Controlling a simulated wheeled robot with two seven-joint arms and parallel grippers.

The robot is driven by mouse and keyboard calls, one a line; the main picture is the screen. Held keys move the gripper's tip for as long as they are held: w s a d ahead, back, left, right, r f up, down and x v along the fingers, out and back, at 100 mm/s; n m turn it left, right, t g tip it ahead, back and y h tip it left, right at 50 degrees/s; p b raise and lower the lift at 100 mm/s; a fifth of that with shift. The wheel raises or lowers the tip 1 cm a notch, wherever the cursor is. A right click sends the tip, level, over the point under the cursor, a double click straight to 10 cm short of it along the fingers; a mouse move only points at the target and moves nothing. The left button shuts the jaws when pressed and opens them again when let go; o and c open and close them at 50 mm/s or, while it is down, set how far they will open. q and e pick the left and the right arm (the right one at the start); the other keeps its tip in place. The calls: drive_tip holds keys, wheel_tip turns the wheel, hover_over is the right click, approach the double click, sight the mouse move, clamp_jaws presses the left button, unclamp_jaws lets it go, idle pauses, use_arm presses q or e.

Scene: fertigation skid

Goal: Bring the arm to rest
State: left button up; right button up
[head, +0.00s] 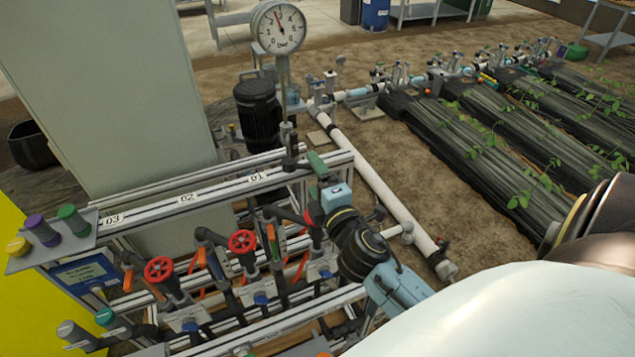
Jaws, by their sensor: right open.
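My right arm comes in from the lower right, with its light blue and black wrist over the right end of the pipe rack. My right gripper (314,192) is at the far end of that wrist, small and partly lost among the fittings. It is open, and I see nothing held in it. It is close to the rack's upper rail (225,188), near the label 01; I cannot tell whether it touches anything. My left gripper is not in view.
Red valve wheels (242,241) and (158,269), with orange handles, stand on the rack left of my wrist. A pressure gauge (281,27) rises behind it. A white pipe (365,185) runs along the soil to the right. Covered plant beds (480,150) lie farther right.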

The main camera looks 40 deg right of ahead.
drive_tip(key=shift+s+a, duration=0.1)
drive_tip(key=shift+s, duration=0.2)
idle(0.4)
